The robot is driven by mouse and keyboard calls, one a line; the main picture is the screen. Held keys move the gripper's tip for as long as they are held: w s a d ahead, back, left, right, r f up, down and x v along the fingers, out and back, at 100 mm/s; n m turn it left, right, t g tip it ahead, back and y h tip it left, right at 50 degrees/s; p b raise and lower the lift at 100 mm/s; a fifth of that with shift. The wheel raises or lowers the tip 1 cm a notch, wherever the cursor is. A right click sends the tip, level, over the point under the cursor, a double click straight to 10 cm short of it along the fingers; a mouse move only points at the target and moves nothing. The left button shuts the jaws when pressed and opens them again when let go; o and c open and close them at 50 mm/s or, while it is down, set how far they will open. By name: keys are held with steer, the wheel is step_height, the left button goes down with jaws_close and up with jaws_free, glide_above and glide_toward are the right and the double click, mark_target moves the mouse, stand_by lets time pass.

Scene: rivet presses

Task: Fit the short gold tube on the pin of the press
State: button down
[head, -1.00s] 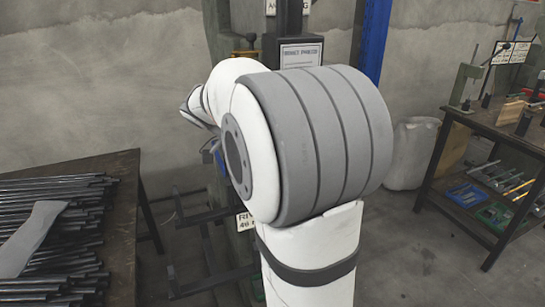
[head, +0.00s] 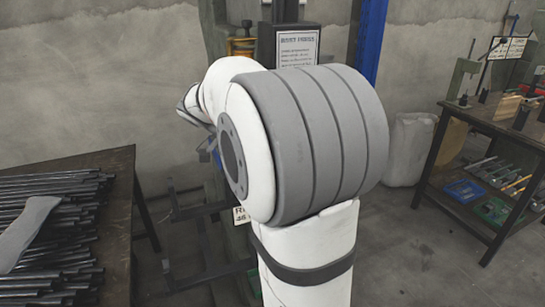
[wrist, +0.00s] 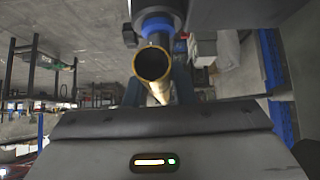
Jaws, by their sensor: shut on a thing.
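The short gold tube (wrist: 153,66) is in my gripper (wrist: 158,88) in the wrist view. Its round open end faces the camera, and its length runs back between the two dark fingers, which are shut on it. Just above the tube's end is a part of the press with a blue ring (wrist: 157,28) under a dark cylinder. I cannot tell whether the tube touches it, nor make out the pin clearly. In the head view the press (head: 214,30) stands behind my arm, which hides the gripper, the tube and most of the press.
A table with many dark rods (head: 45,215) stands at the left. A workbench (head: 485,120) with tools and bins stands at the right. A printed sign (head: 297,48) hangs on the press, beside a blue post (head: 369,40). Floor is clear at the right front.

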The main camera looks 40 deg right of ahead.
steer(key=c, duration=1.1)
jaws_free()
steer(key=shift+c, duration=0.2)
steer(key=shift+r, duration=0.1)
steer(key=p+v, duration=0.1)
steer(key=v, duration=0.6)
steer(key=shift+w+a+r, duration=0.1)
steer(key=shift+a+r, duration=0.1)
steer(key=shift+a, duration=0.1)
